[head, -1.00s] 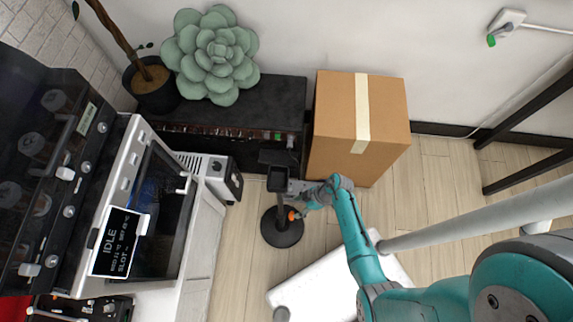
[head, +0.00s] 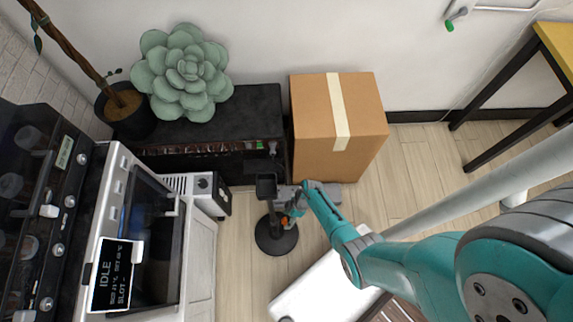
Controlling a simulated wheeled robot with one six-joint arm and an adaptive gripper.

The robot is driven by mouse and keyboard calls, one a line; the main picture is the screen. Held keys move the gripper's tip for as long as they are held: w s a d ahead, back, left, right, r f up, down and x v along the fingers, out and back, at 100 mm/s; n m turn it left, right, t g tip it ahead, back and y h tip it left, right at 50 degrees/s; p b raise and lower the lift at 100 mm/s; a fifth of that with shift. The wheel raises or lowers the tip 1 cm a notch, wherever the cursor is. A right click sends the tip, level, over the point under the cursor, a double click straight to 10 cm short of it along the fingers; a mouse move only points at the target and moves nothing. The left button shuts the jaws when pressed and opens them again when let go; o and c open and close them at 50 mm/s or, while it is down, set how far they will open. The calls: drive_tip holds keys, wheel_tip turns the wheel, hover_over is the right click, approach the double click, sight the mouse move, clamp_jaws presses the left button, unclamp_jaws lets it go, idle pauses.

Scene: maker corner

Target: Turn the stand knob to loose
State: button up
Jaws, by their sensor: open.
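The black stand has a round base (head: 272,240) on the floor and a dark box-shaped head (head: 266,184) at the top of its post. A small orange part (head: 285,221), which looks like the stand knob, shows beside the post. My gripper (head: 284,207) is at the right side of the post, close to the orange part. It is open. The fingertips are small and partly hidden by my arm, so I cannot tell whether they touch the knob. Which way the knob is set cannot be read.
A taped cardboard box (head: 308,150) stands just behind my arm. A black low cabinet (head: 262,101) holds a succulent (head: 182,70) and a potted plant (head: 132,118). A machine with an IDLE screen (head: 115,276) is at left. A yellow-topped table (head: 556,48) is at right.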

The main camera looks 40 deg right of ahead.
drive_tip(key=shift+x, duration=0.9)
drive_tip(key=c, duration=1.1)
drive_tip(key=shift+c, duration=0.2)
